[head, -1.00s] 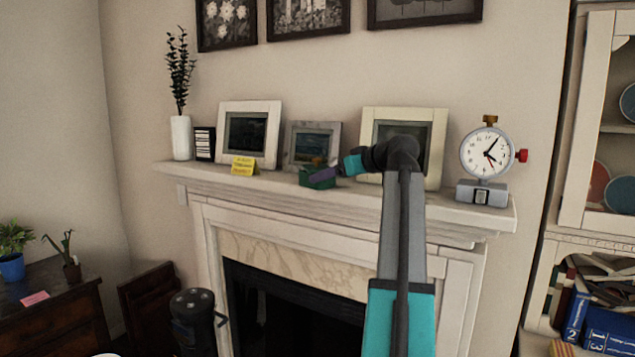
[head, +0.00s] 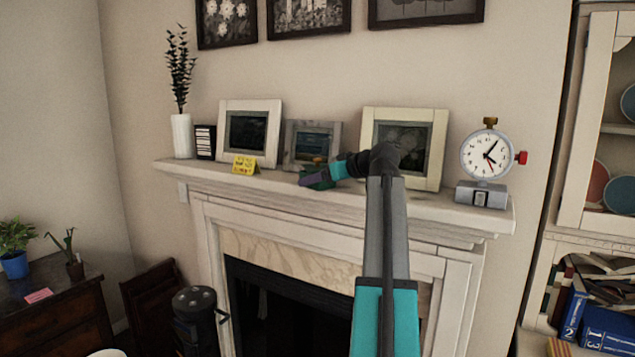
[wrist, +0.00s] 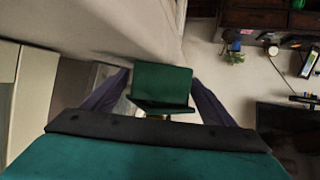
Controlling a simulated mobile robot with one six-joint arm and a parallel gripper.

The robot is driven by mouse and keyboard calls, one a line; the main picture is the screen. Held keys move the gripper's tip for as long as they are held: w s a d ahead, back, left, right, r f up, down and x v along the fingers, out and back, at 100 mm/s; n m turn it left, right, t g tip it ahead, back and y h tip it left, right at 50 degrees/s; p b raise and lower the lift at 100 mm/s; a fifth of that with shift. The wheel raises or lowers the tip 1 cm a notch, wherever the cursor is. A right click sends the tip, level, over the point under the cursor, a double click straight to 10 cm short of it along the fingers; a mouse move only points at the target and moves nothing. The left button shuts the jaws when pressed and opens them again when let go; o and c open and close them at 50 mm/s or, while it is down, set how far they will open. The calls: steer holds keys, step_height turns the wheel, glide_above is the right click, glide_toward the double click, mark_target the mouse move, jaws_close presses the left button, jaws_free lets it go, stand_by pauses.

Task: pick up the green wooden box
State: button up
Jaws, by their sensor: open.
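The green wooden box (head: 322,184) sits on the mantel in front of the small grey picture frame, partly hidden by my gripper. In the wrist view the green box (wrist: 162,84) lies between the two dark purple fingers, and its lower side shows a darker ledge. My gripper (wrist: 160,95) is open, with one finger on each side of the box. In the head view my gripper (head: 312,181) is at the box. I cannot tell whether the fingers touch it.
Picture frames (head: 308,140) stand behind on the mantel (head: 270,192). A yellow card (head: 244,165) is just left of the box. A large stopwatch-like clock (head: 487,155) stands at the right end, and a white vase (head: 182,136) at the left end.

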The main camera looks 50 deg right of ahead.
mark_target(320, 167)
steer(key=shift+c, duration=0.4)
steer(key=c, duration=1.2)
steer(key=shift+o, duration=0.2)
steer(key=shift+r, duration=0.15)
steer(key=shift+r+b, duration=0.75)
steer(key=shift+r, duration=0.8)
steer(key=s+a+r+b, duration=0.1)
steer(key=s+a+b, duration=0.1)
steer(key=s, duration=0.5)
steer(key=s+a+b, duration=0.1)
steer(key=s+a, duration=0.1)
steer(key=s, duration=0.6)
steer(key=shift+s+a+r+b, duration=0.25)
steer(key=shift+r+b, duration=0.1)
steer(key=shift+b, duration=0.05)
